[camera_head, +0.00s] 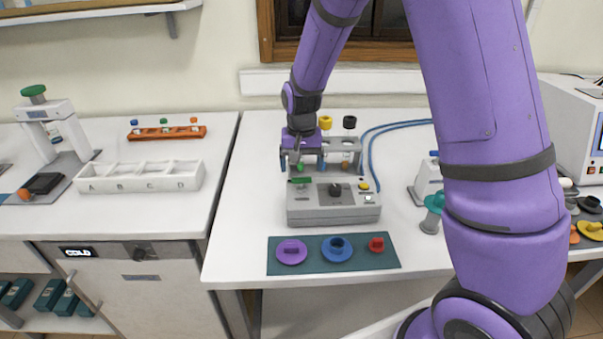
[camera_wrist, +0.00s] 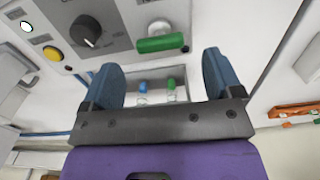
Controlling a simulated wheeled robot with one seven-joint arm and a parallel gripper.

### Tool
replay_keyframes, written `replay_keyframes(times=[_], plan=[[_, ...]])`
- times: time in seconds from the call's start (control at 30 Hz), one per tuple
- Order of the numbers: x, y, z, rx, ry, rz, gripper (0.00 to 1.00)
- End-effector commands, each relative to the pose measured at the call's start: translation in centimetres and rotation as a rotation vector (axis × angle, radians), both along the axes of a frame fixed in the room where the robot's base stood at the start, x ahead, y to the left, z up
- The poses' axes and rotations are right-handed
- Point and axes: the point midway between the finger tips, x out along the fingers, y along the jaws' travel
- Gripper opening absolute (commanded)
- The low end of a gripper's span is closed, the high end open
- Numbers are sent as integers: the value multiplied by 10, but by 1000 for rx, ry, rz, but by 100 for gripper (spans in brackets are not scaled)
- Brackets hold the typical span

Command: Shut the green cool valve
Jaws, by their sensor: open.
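The green cool valve (camera_head: 300,181) is a short green bar handle on the left front of the grey testing machine (camera_head: 333,208). In the wrist view the green handle (camera_wrist: 162,44) lies crosswise below a pale round knob, and looks roughly parallel to the line between my fingertips. My gripper (camera_head: 303,163) is at the machine's upper left, just behind the handle. In the wrist view my gripper (camera_wrist: 161,73) is open, with its two blue fingers wide apart. The handle appears beyond the fingertips, and no contact shows. A blue-capped vial (camera_wrist: 143,88) and a green-capped vial (camera_wrist: 171,86) show between the fingers.
A black dial (camera_wrist: 86,30) and a yellow button (camera_wrist: 53,53) are beside the valve. A teal mat (camera_head: 314,265) with purple, blue and red pieces lies in front. An orange rack (camera_head: 167,133) and white tray (camera_head: 140,176) stand left. Bare table lies left of the machine.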

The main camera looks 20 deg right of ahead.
Motion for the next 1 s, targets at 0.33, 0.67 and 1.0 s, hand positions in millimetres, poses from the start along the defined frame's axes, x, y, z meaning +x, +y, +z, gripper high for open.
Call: replay_keyframes(times=[0.33, 0.67, 1.0], plan=[[0, 0, 59, 0, -2, 0, 85], [0, 0, 70, -1, 0, 0, 85], [0, 0, 70, 0, -1, 1, 85]])
